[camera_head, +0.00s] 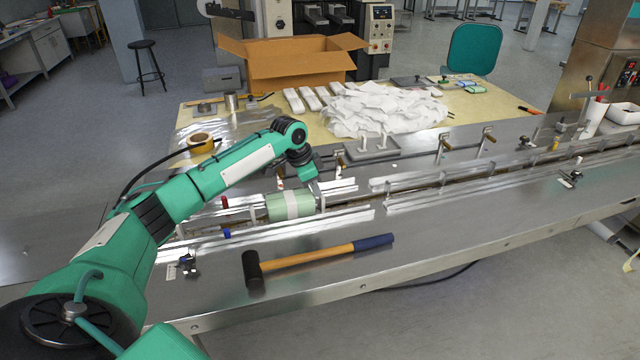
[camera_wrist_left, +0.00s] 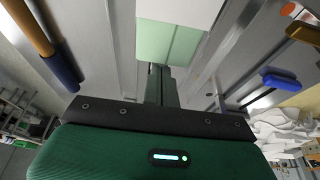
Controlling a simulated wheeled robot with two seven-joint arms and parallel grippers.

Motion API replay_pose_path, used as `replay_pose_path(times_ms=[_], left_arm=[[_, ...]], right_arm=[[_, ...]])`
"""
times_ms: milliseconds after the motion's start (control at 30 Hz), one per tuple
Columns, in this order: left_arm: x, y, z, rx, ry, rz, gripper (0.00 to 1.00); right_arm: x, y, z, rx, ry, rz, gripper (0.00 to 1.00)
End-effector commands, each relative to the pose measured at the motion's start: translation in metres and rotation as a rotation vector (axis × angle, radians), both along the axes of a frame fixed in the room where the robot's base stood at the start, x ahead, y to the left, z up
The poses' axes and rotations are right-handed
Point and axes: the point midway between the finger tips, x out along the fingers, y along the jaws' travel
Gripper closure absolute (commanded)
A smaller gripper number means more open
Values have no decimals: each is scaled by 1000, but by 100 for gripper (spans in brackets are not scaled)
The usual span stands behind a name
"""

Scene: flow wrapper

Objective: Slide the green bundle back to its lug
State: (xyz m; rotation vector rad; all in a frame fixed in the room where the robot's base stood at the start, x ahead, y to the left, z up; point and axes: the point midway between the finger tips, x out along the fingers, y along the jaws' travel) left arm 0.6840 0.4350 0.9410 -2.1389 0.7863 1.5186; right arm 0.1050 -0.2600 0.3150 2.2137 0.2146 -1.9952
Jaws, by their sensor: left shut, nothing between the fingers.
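The green bundle (camera_head: 278,207), pale green with a white band round its middle, lies in the conveyor channel between metal guide rails (camera_head: 335,216). It also shows at the top of the left wrist view (camera_wrist_left: 170,40). My left gripper (camera_head: 318,200) is shut and empty, pointing down into the channel at the bundle's right end. In the left wrist view its closed fingers (camera_wrist_left: 160,80) meet the bundle's near edge; I cannot tell whether they touch. I cannot make out a lug by the bundle clearly. My right gripper is not in view.
A mallet (camera_head: 310,257) lies on the steel deck in front of the channel. Tape (camera_head: 201,143), a grey tray (camera_head: 372,149), white wrappers (camera_head: 385,108) and an open carton (camera_head: 295,65) are behind. The channel right of my gripper looks clear.

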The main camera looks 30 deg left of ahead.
Motion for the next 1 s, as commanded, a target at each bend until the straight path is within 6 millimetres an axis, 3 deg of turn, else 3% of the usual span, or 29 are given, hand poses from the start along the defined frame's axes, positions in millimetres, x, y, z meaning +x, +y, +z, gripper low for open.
replay_pose_path(times_ms=[400, 500, 600, 1000], left_arm=[[-8, 8, 2, -1, 2, 3, 100], [-18, 15, 2, -2, 3, 2, 100], [-24, 20, 2, -1, 2, 0, 100], [-26, 22, 0, -1, 0, 0, 100]], right_arm=[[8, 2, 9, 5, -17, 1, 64], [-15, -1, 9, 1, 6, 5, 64], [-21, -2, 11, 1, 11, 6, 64], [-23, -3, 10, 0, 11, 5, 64]])
